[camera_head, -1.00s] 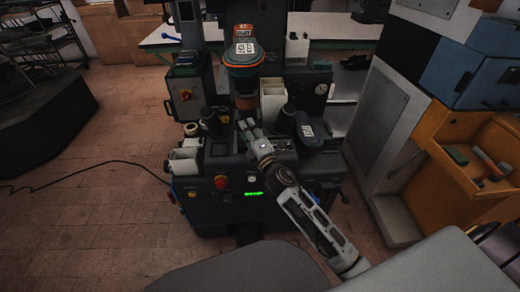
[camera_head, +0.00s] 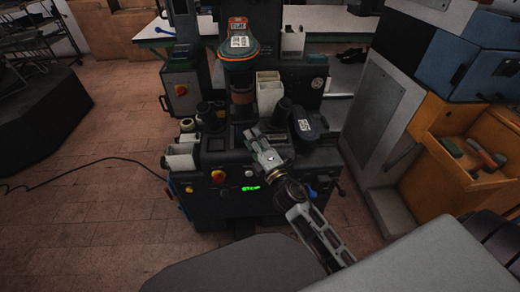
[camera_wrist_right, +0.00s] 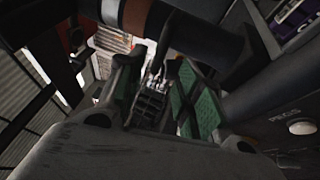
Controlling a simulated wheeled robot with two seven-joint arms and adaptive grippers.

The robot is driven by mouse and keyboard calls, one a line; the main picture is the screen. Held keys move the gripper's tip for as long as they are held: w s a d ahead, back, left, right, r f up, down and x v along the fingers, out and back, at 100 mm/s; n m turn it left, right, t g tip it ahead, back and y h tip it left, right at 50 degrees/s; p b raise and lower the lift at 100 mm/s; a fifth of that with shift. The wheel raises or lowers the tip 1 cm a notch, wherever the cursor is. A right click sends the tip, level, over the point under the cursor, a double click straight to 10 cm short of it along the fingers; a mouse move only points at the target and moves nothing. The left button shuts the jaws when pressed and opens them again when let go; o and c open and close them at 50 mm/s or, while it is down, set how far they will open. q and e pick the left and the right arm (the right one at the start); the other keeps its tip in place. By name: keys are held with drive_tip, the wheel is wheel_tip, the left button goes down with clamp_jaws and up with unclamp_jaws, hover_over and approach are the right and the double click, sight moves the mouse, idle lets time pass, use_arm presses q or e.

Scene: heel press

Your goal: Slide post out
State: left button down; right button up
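The heel press (camera_head: 232,190) is a dark machine with an orange-and-green-rimmed head (camera_head: 240,50). Below that head is an upright dark post with a brown band (camera_head: 242,97); its lower end is hard to make out. The banded cylinder (camera_wrist_right: 132,14) crosses the top of the right wrist view. My right gripper (camera_head: 252,136) is in front of and below the post, apart from its band. In the wrist view its green-padded fingers (camera_wrist_right: 158,92) stand apart, with nothing clearly held between them. My left gripper is not in view.
Dark cups (camera_head: 207,116) flank the post, and a dark capped part (camera_head: 308,124) stands at right. White bins (camera_head: 269,92) sit on the press. A grey cabinet (camera_head: 378,115) and orange shelf (camera_head: 465,150) stand right. A cable (camera_head: 85,162) lies on open floor at left.

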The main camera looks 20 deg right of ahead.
drive_tip(key=shift+v, duration=2.15)
drive_tip(key=shift+f, duration=0.1)
